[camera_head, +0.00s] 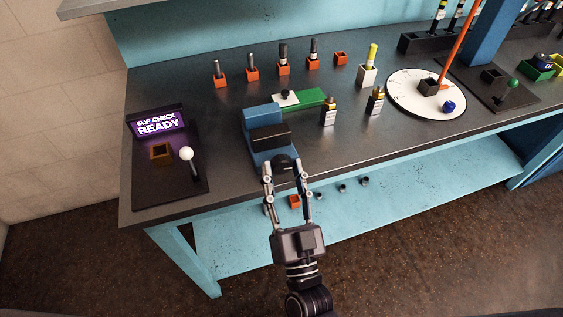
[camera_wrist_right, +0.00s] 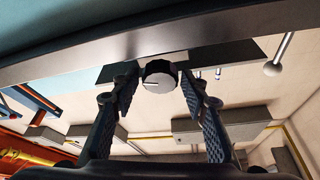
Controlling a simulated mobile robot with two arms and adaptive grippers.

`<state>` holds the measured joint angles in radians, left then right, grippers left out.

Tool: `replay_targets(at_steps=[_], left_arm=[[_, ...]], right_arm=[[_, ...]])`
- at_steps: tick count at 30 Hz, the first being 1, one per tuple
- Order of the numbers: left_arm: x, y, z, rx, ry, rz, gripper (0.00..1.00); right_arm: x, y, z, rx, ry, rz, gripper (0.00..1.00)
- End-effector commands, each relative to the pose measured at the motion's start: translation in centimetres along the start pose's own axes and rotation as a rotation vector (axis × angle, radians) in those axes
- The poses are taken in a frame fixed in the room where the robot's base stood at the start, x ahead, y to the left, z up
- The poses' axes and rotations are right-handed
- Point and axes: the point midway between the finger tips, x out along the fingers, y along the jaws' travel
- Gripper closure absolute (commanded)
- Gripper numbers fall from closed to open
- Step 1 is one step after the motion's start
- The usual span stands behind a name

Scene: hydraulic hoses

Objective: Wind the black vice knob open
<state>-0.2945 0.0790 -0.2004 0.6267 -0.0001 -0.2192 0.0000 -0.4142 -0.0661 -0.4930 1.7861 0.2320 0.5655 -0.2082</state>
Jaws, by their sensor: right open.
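The blue vice (camera_head: 258,124) with a dark jaw block stands at the front edge of the bench. Its black knob (camera_head: 284,161) faces the front, partly hidden by my fingertips in the head view. In the right wrist view the knob (camera_wrist_right: 160,76) shows a pale round face with a dark line. My right gripper (camera_head: 285,168) is open, with one finger on each side of the knob. In the right wrist view its fingertips (camera_wrist_right: 158,80) are beside the knob, with small gaps. My left gripper is not in view.
A green block (camera_head: 305,100) lies behind the vice. At left, a white-balled lever (camera_head: 187,154) stands on a panel with a lit "SLIP CHECK READY" sign (camera_head: 158,123). Hose fittings stand in orange holders (camera_head: 252,73) behind. A white dial (camera_head: 410,97) is at right.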

Motion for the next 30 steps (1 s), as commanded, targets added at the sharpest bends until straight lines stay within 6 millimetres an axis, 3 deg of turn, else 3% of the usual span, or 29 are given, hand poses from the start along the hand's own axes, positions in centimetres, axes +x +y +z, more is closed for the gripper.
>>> replay_targets(at_steps=[6, 14, 23, 30], left_arm=[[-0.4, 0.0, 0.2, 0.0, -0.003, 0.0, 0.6], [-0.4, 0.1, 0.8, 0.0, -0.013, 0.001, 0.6], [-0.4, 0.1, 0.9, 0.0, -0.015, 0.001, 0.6], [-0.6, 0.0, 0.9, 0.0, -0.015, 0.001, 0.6]], right_arm=[[2.0, 0.0, 0.0, -0.002, 0.0, 0.001, 0.59], [2.1, 0.1, 0.1, -0.003, -0.001, 0.001, 0.59], [2.1, 0.1, 0.1, -0.003, -0.001, 0.001, 0.9], [2.1, 0.1, 0.0, -0.023, -0.001, -0.008, 0.91]])
